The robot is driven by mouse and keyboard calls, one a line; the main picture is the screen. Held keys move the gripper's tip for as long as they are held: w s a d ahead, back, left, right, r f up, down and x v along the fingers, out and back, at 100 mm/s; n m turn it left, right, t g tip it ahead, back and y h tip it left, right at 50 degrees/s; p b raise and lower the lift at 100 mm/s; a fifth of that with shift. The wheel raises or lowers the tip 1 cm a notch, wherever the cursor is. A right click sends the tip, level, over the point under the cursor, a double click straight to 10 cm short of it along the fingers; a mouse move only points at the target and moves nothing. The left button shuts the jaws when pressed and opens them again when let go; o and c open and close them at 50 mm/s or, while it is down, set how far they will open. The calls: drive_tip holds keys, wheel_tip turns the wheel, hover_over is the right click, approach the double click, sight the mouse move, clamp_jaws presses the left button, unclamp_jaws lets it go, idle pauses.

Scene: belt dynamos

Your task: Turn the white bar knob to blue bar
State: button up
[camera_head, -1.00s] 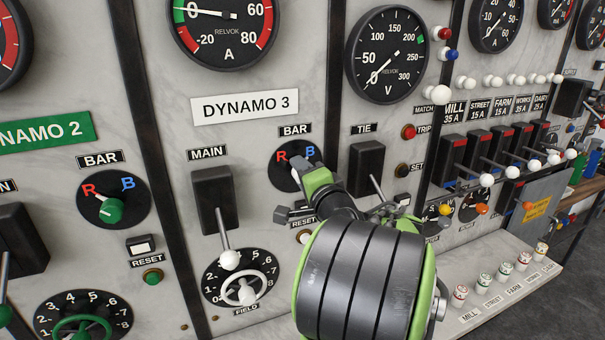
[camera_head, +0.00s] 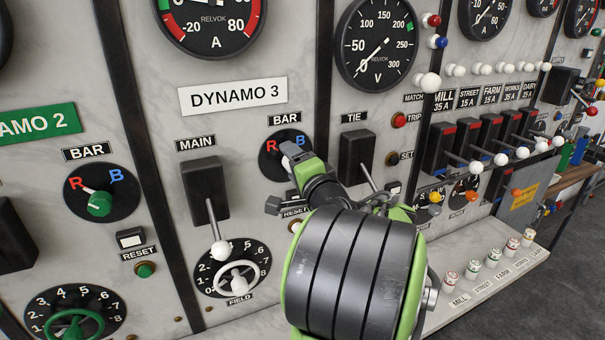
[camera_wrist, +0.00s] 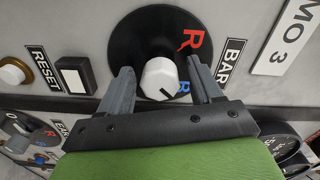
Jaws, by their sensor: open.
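The white bar knob (camera_wrist: 159,79) sits on a round black dial (camera_wrist: 130,48) with a red R and a blue B, beside a BAR label. In the wrist view its dark pointer line faces the lower right, toward the B side. My gripper (camera_wrist: 160,66) is open, with one finger on each side of the knob and visible gaps between.
A white reset button (camera_wrist: 72,75) lies left of the dial in the wrist view. In the head view the MAIN lever (camera_head: 207,190) stands left of my gripper and the TIE lever (camera_head: 358,158) close on the right. The DYNAMO 2 bar knob (camera_head: 100,204) is green.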

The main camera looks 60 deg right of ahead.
drive_tip(key=b+v, duration=0.4)
drive_tip(key=v, duration=1.1)
drive_tip(key=shift+f, duration=0.1)
